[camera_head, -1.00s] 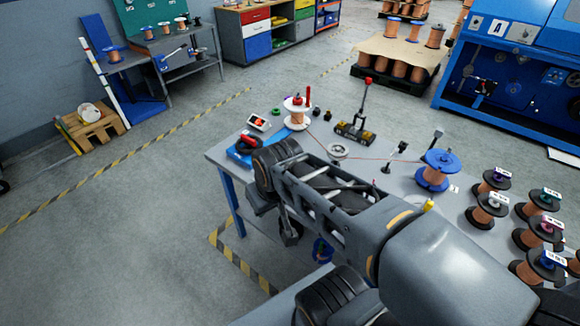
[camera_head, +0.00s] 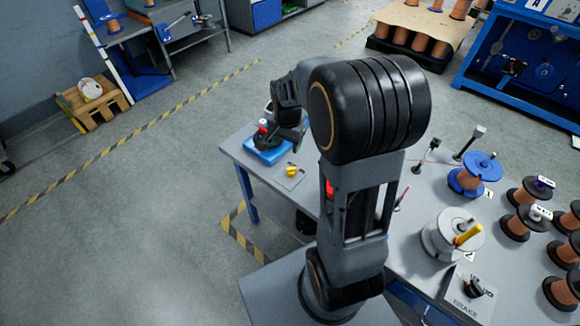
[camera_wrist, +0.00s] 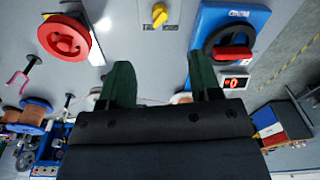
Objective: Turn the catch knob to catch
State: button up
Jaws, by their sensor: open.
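A small yellow knob (camera_head: 291,171) sits on a light plate near the table's left edge. It fits the catch knob, but I cannot read its label. In the wrist view the yellow knob (camera_wrist: 160,14) is at the top, beyond the gap between my fingers. My gripper (camera_wrist: 158,72) is open and empty, with its two dark green fingers apart and clear of the knob. In the head view the fingers are mostly hidden by my arm.
A red wheel (camera_wrist: 64,37) is on the other side. A brake panel (camera_head: 465,299) and spools (camera_head: 474,178) stand to the right.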

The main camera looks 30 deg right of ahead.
aim_at(291, 169)
jog(key=f+m, duration=0.1)
jog(key=f, duration=0.5)
jog(key=w+d+f+m, duration=0.1)
jog(key=f, duration=0.5)
jog(key=w+d+f+m+p, duration=0.1)
jog(key=f, duration=0.5)
jog(key=shift+w+d+g, duration=0.2)
jog(key=shift+d+g, duration=0.05)
jog(key=shift+g, duration=0.15)
jog(key=c, duration=0.9)
jog(key=shift+c, duration=0.2)
